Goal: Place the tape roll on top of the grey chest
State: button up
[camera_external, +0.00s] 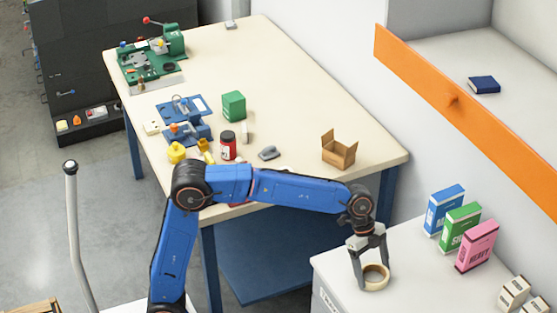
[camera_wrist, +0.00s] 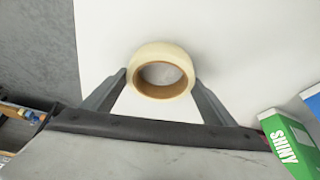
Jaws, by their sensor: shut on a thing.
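The cream tape roll (camera_external: 376,287) with a brown core is between the fingers of my gripper (camera_external: 373,273), which is shut on it. In the wrist view the roll (camera_wrist: 161,50) sits between the two fingertips (camera_wrist: 161,82). The pale grey chest (camera_external: 425,283) is at the lower right, and its flat top is under the roll. The top fills much of the wrist view as a pale surface (camera_wrist: 235,60). The roll is at or very close to the top; I cannot tell if it touches.
Blue (camera_external: 444,211), green (camera_external: 460,229) and pink (camera_external: 477,246) boxes stand on the chest to the right. Small cream blocks (camera_external: 514,292) are at its right front. A cluttered workbench (camera_external: 290,85) stands behind. The chest top around the roll is clear.

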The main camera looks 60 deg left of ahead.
jog(key=o, duration=1.1)
jog(key=shift+c, duration=0.2)
jog(key=v, duration=1.2)
jog(key=s+a+n+t, duration=0.1)
jog(key=s+a+n, duration=0.2)
jog(key=s+a, duration=0.55)
jog(key=s+a+f+n+t+y, duration=0.1)
jog(key=s+a+f+n, duration=0.3)
jog(key=s, duration=0.5)
jog(key=s+a+f+n+y, duration=0.2)
jog(key=s+a+f+n, duration=0.2)
jog(key=s+a+f, duration=0.4)
jog(key=s+a+f+n+t+y, duration=0.1)
jog(key=s+a+f+n, duration=0.3)
jog(key=s+a+f, duration=0.3)
jog(key=s+a, duration=0.1)
jog(key=s, duration=0.4)
jog(key=shift+a+t, duration=0.3)
jog(key=shift+s, duration=0.1)
